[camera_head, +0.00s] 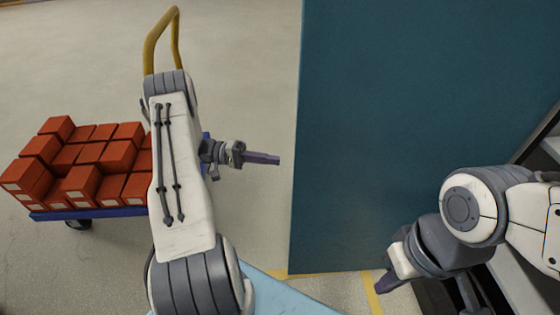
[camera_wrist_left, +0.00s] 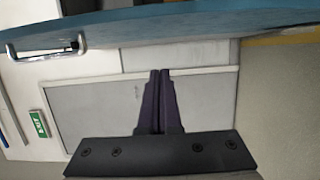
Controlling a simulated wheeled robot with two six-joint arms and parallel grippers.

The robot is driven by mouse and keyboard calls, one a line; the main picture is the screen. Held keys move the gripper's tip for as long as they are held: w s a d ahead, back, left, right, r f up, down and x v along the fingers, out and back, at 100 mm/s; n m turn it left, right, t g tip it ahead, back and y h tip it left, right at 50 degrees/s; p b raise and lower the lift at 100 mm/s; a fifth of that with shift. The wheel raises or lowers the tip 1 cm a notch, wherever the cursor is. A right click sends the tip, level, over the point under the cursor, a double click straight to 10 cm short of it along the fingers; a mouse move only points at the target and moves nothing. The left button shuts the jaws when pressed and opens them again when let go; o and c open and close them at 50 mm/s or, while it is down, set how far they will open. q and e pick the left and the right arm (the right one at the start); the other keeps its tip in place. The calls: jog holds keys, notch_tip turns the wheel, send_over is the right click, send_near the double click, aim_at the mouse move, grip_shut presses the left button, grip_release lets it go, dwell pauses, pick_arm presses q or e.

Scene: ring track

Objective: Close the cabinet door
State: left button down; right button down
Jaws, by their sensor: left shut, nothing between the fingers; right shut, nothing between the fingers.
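The cabinet door (camera_head: 400,110) is a large teal panel filling the middle and right of the head view; it stands open. In the left wrist view the door (camera_wrist_left: 200,25) crosses the top, with a pale bar handle (camera_wrist_left: 45,46) at its left. The grey cabinet body (camera_head: 520,265) shows at the lower right, partly hidden by my right arm. My left gripper (camera_head: 278,160) is shut and empty, just left of the door's left edge in the head view; its fingers also show in the left wrist view (camera_wrist_left: 160,75). My right gripper (camera_head: 388,284) is shut and empty near the door's lower edge.
A blue cart (camera_head: 100,212) with a yellow handle (camera_head: 155,45) stands on the left, loaded with several orange-red boxes (camera_head: 90,155). Yellow floor lines (camera_head: 372,295) show below the door. The floor between cart and door looks clear.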

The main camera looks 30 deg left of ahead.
aim_at(302, 175)
pick_arm(q)
jog(key=shift+s+d+p, duration=0.1)
jog(key=shift+s+d, duration=0.05)
jog(key=shift+d, duration=1.6)
jog(key=shift+s+d+p, duration=0.15)
jog(key=shift+d, duration=1.6)
jog(key=shift+s+d+p, duration=0.1)
jog(key=shift+s+d, duration=0.05)
jog(key=shift+d, duration=1.6)
